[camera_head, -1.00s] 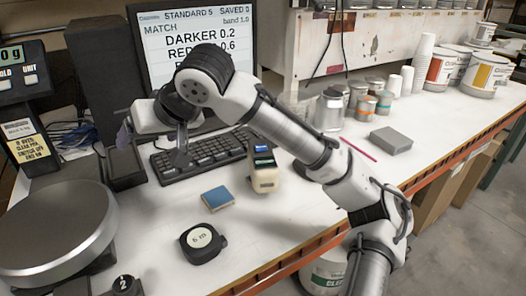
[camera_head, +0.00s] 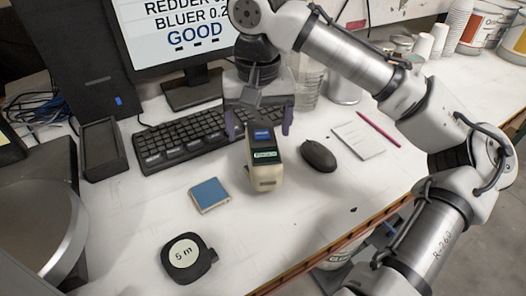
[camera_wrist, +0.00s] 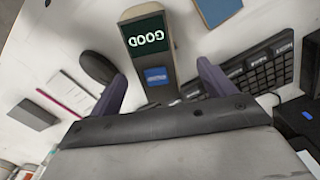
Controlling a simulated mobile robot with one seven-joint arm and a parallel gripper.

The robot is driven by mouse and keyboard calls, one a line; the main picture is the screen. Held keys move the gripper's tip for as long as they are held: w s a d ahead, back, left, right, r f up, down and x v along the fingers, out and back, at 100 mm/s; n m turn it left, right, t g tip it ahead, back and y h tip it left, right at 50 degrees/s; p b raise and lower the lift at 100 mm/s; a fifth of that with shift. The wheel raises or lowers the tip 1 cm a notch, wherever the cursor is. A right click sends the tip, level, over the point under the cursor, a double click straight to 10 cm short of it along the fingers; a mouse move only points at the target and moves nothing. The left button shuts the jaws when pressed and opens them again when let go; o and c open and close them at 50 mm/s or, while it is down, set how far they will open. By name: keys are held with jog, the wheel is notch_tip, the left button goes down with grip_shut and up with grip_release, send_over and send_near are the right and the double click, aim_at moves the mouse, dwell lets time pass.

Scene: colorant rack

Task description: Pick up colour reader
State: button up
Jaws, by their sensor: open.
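The colour reader (camera_head: 263,172) is a beige handheld device with a dark face, a small screen and a blue button. It stands on the white bench in front of the keyboard. In the wrist view the colour reader (camera_wrist: 148,62) has a green-lit screen reading GOOD, upside down. My gripper (camera_head: 258,126) is open, with its two purple fingers apart, at the reader's far end. In the wrist view my gripper (camera_wrist: 163,78) has one finger on each side of the reader's near end, with gaps visible. Nothing is held.
The keyboard (camera_head: 185,138) lies close on the left and a black mouse (camera_head: 318,155) on the right. A blue swatch block (camera_head: 210,194) and a black tape measure (camera_head: 188,257) lie nearer the front. A notepad (camera_head: 366,140) and pink pencil (camera_head: 378,129) lie farther right. The monitor (camera_head: 180,40) stands behind.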

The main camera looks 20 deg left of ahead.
aim_at(263, 140)
jog(key=shift+f, duration=0.95)
jog(key=shift+w+d+f+p, duration=0.1)
jog(key=shift+f+p, duration=0.05)
jog(key=shift+f, duration=0.75)
jog(key=shift+d+f+p, duration=0.15)
jog(key=shift+f+p, duration=0.05)
jog(key=shift+f, duration=0.75)
jog(key=shift+w+d+f+p, duration=0.1)
jog(key=shift+f+p, duration=0.05)
jog(key=shift+f, duration=0.75)
jog(key=shift+c, duration=0.3)
jog(key=shift+r, duration=0.1)
jog(key=c, duration=1.6)
jog(key=shift+r, duration=0.1)
